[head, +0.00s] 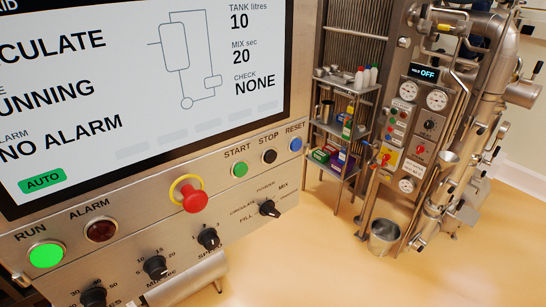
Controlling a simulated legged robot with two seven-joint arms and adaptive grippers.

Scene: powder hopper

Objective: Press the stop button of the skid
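The skid's control panel (150,236) fills the left and middle of the head view, close to me. The stop button (269,157) is a small black round button under the label STOP. It sits between the green start button (239,169) and the blue reset button (296,145). A red mushroom button (194,196) with a yellow ring is to its lower left. The run lamp (46,255) is lit green, and the alarm lamp (101,230) is dark red. Neither of my grippers shows in this view.
The screen (140,90) above the buttons reads NO ALARM and AUTO. Black knobs (208,238) line the panel's lower part. A shelf rack (343,90), a second panel with gauges (410,120) and a metal bucket (384,237) stand to the right. The floor (320,260) in front is clear.

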